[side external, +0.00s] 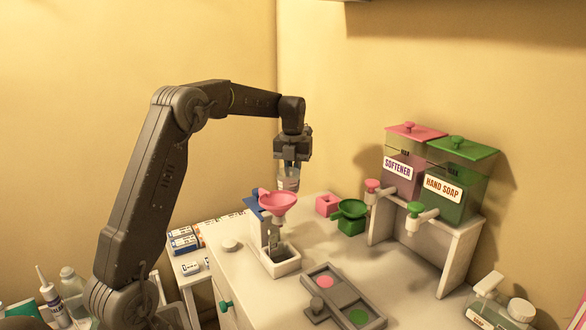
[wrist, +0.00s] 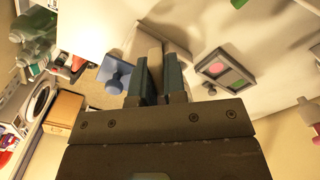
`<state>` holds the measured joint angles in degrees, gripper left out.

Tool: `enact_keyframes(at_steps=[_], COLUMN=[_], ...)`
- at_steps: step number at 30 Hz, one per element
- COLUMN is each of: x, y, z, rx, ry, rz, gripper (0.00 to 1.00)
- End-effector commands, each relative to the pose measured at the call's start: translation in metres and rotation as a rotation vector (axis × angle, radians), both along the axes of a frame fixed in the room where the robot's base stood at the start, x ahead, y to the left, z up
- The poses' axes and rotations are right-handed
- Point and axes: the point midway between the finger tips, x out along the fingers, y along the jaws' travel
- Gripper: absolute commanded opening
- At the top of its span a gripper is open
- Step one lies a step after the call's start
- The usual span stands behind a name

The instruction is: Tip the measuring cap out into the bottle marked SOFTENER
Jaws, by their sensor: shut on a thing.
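My gripper (side external: 290,160) points down and is shut on a clear, greyish cup (side external: 288,181), apparently the measuring cap. The cup looks roughly upright, and its contents cannot be made out. It hangs just above a pink funnel (side external: 278,203), which stands over a white holder (side external: 281,263); what is inside the holder is unclear. In the wrist view my gripper's fingers (wrist: 157,84) show, with the cup mostly hidden. The SOFTENER container (side external: 400,176), with a pink lid and pink tap, stands on a white shelf at the right.
The HAND SOAP container (side external: 452,195), with a green lid, stands beside SOFTENER. A green funnel (side external: 350,209) and a pink block (side external: 327,205) are right of the pink funnel. A grey tray (side external: 345,293) with pink and green discs lies in front. A pump bottle (side external: 487,310) stands front right.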

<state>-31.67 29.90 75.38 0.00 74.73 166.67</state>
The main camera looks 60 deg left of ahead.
Motion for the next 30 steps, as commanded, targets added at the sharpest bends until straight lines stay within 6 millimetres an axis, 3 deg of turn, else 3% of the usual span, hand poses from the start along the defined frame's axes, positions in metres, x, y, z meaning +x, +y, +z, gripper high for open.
enact_keyframes(at_steps=[30], x=[-0.003], y=[-0.004], z=[0.029], rx=[0.059], ry=[-0.059], rz=[0.000], gripper=[0.00])
